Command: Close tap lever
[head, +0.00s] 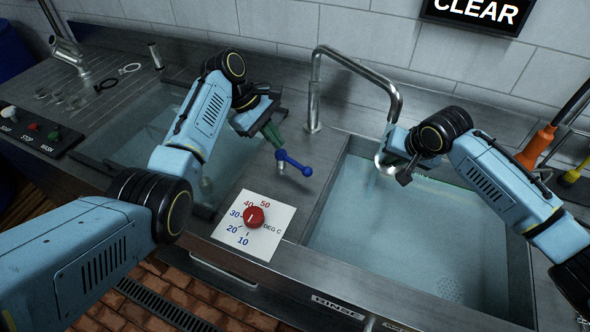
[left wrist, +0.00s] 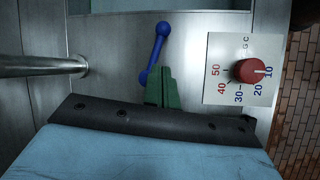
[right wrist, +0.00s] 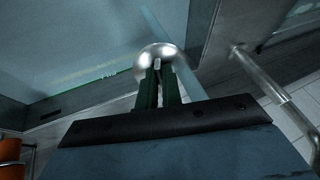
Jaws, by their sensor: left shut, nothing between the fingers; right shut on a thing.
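The tap lever is a blue bar with balled ends (head: 293,162) on the counter between the basins. It shows in the left wrist view (left wrist: 157,50). My left gripper (head: 272,135) is shut and empty, its green fingertips (left wrist: 160,80) close beside the lever's near end; I cannot tell if they touch. The tap spout (head: 352,58) arches over the right basin. My right gripper (head: 393,160) is under the spout, shut on a shiny rounded metal piece (right wrist: 160,54). A pale streak, perhaps water, shows beside that piece.
The right basin (head: 420,235) and left basin (head: 135,125) hold liquid. A white dial plate with a red knob (head: 254,217) lies in front of the lever. A button panel (head: 30,130) is far left. Orange and yellow-handled tools (head: 537,148) stand at right. The wall is behind.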

